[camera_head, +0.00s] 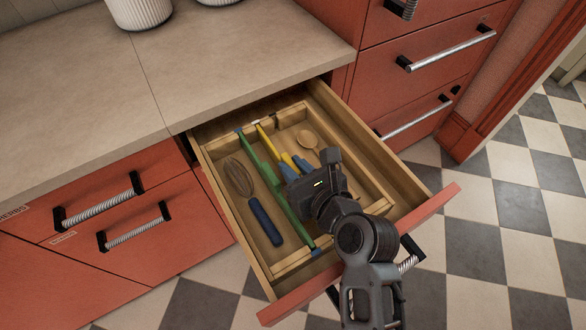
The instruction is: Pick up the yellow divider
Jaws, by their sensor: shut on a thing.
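The yellow divider (267,141) shows as a narrow strip near the back of the open drawer. The rest of it runs toward my gripper and is hidden. My gripper (312,187) is over the middle of the drawer, shut on the yellow divider. Its fingertips and the exact grasp are hidden behind the dark gripper body. I cannot tell whether the divider is clear of the drawer floor.
The wooden drawer (213,181) holds a green divider (272,187), a blue-handled whisk (264,222) to its left, and a wooden spoon (308,139) at the back right. Blue handles (303,165) lie beside my gripper. The beige counter (90,85) is left of the drawer.

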